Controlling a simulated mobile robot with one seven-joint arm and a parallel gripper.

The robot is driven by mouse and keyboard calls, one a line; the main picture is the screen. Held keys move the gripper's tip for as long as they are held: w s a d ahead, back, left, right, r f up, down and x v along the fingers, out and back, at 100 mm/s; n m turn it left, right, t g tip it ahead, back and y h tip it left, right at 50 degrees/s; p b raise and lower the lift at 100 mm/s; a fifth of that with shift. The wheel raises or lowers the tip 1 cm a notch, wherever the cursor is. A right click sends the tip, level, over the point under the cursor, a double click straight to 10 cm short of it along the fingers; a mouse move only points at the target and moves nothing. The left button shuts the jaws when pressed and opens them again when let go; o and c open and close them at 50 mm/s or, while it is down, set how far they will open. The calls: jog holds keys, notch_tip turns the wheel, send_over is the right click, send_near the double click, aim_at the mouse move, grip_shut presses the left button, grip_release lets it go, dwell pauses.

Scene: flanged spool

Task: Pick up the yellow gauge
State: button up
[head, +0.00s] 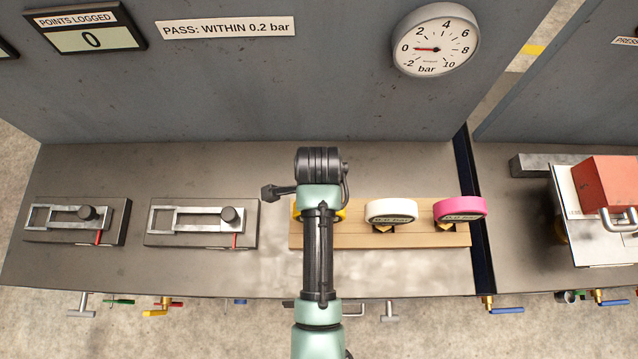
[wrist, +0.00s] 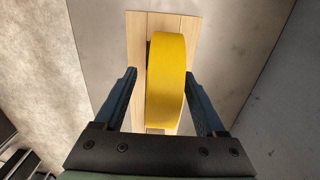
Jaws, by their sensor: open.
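The yellow gauge (wrist: 167,80) is a thick round disc, seen edge-on in the wrist view above a light wooden board. My gripper (wrist: 162,95) is open, with one dark blue finger on each side of the gauge. Gaps show between the fingers and the gauge, the right one narrower. In the head view my arm hides most of the gauge; small yellow bits of it (head: 341,213) show beside the arm at the left end of the wooden board (head: 350,239).
A white gauge (head: 391,210) and a pink gauge (head: 460,208) stand on the board to the right. Two slide fixtures (head: 75,219) (head: 200,220) sit at left on the bench. A grey panel with a bar dial (head: 436,40) rises behind. Valve handles line the front edge.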

jog(key=shift+w+f, duration=0.1)
jog(key=shift+f, duration=1.4)
grip_shut()
